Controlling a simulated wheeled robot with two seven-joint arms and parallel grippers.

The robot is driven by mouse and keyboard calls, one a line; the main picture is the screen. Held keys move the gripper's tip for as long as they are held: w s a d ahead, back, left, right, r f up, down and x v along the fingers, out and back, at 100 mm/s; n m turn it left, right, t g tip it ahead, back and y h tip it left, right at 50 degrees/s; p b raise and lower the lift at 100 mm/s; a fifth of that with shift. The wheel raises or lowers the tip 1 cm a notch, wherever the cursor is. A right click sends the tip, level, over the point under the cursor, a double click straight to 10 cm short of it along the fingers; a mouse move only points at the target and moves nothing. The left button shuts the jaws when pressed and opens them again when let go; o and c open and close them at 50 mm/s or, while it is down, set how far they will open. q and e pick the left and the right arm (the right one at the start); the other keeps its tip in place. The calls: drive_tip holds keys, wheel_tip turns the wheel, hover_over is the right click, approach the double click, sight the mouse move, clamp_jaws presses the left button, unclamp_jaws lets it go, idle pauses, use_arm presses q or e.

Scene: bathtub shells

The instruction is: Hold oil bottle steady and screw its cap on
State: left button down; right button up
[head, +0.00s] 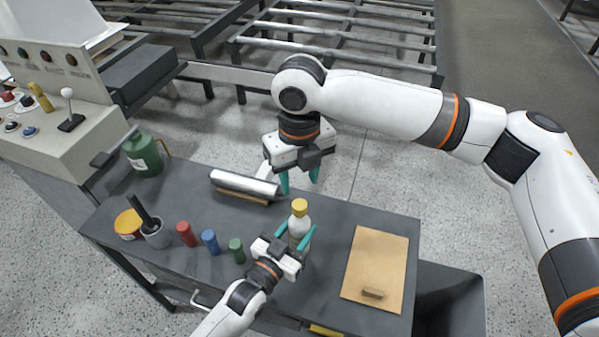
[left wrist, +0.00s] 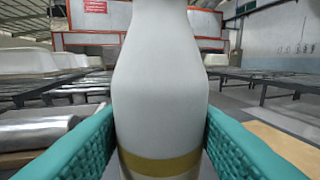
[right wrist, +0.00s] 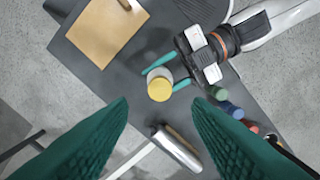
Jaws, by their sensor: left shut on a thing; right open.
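The oil bottle (head: 299,224) is white and stands upright on the dark table. Its yellow cap (head: 299,206) sits on top of its neck; I cannot tell how tight it is. My left gripper (head: 297,240) is shut on the bottle's body, and in the left wrist view the bottle (left wrist: 162,80) fills the space between teal fingers. My right gripper (head: 299,182) is open and empty, pointing down above and behind the bottle. The right wrist view shows the yellow cap (right wrist: 159,89) from above, beyond the open fingers.
A silver cylinder (head: 245,183) lies behind the bottle. Red (head: 186,233), blue (head: 210,241) and green (head: 236,249) cylinders stand left of it. A tan board (head: 376,268) lies right. A grey cup (head: 156,233), yellow tin (head: 128,223) and green can (head: 143,153) stand further left.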

sight(300, 204)
wheel_tip(300, 204, down, 8)
drive_tip(key=shift+r, duration=0.15)
idle(0.4)
